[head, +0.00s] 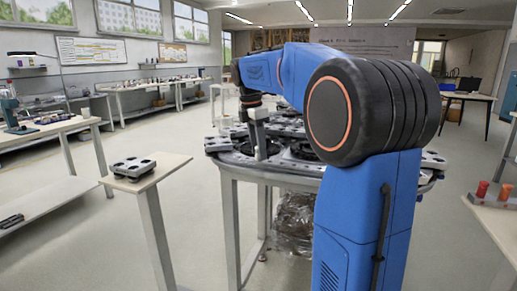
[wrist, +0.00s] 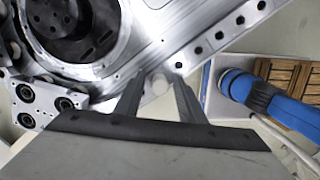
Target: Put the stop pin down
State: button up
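A small pale round-ended piece (wrist: 160,86), which looks like the stop pin, shows between my fingertips in the wrist view. My gripper (wrist: 158,92) has its two dark fingers apart, one on each side of this piece. A narrow gap seems to show on both sides of it. The piece is over the bright metal plate of the ring track (wrist: 195,25); its lower end is hidden. In the head view my gripper (head: 260,152) points straight down at the near left part of the ring-track table (head: 232,160); the pin is too small to make out there.
A small stand (head: 150,178) with a grey fixture (head: 133,168) on it stands left of the table. A row of dark holes (wrist: 220,36) runs along the plate. At the right edge, a bench holds red and orange pieces (head: 482,189). Open floor lies between.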

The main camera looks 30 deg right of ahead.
notch_tip(320, 180, up, 12)
jog(key=a, duration=0.1)
jog(key=shift+w+a, duration=0.15)
jog(key=shift+a, duration=0.25)
jog(key=shift+r, duration=0.1)
jog(key=s+a+f+m+t, duration=0.1)
jog(key=s+a+f+m, duration=0.3)
jog(key=s+f, duration=0.6)
jog(key=s+a+f+m+t+y, duration=0.1)
jog(key=s+a+f+m, duration=0.4)
jog(key=s+f, duration=0.5)
jog(key=s+a+f+m+t, duration=0.3)
jog(key=s+a+f+m, duration=0.2)
jog(key=s+f, duration=0.5)
jog(key=f+m, duration=0.1)
jog(key=m, duration=0.1)
jog(key=shift+s+f+m+y, duration=0.25)
jog(key=shift+m+y, duration=0.05)
jog(key=shift+y, duration=0.1)
jog(key=shift+c, duration=0.6)
jog(key=shift+d, duration=0.1)
